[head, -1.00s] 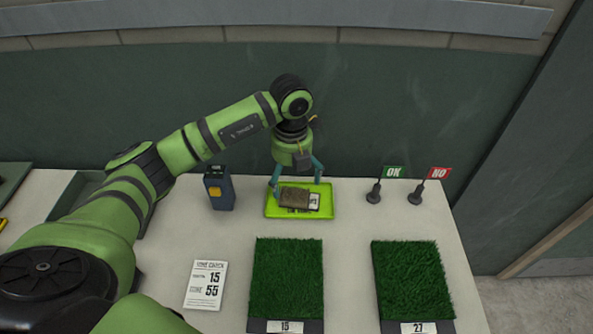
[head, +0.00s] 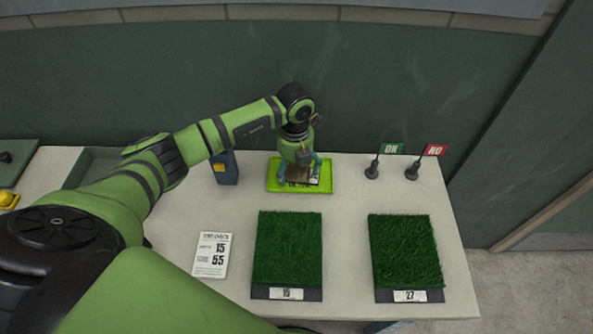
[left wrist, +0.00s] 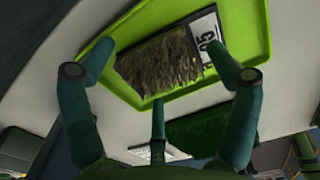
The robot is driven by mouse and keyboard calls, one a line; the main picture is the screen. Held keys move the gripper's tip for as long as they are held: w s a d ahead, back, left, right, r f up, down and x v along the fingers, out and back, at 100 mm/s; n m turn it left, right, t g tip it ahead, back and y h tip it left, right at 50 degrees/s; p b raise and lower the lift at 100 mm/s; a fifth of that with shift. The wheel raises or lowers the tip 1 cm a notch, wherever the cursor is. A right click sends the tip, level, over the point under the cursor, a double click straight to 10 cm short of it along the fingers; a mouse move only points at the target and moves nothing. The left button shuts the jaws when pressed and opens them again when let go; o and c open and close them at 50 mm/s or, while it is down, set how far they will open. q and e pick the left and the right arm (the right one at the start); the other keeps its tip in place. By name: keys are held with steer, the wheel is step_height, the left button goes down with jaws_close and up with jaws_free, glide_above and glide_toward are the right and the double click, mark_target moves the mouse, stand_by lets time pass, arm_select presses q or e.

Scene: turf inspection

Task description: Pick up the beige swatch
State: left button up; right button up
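The beige swatch (head: 299,174) is a brownish tuft of turf with a white label at one end. It lies on the lime-green tray (head: 272,187) at the back of the table. My left gripper (head: 299,181) points down over it. In the left wrist view the swatch (left wrist: 160,62) lies between the spread fingers of my open left gripper (left wrist: 158,65). The fingers show apart from it, and whether any touches it I cannot tell. The tray's rim (left wrist: 262,40) surrounds it. My right gripper is not in view.
Two green turf samples (head: 288,245) (head: 405,250), labelled 15 and 27, lie in front. A printed card (head: 212,255) lies to the left. A dark blue device (head: 226,172) stands left of the tray. OK (head: 391,149) and NO (head: 434,150) flags stand to the right.

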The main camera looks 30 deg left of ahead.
arm_select(q)
steer(key=c, duration=0.5)
steer(key=shift+r, duration=0.1)
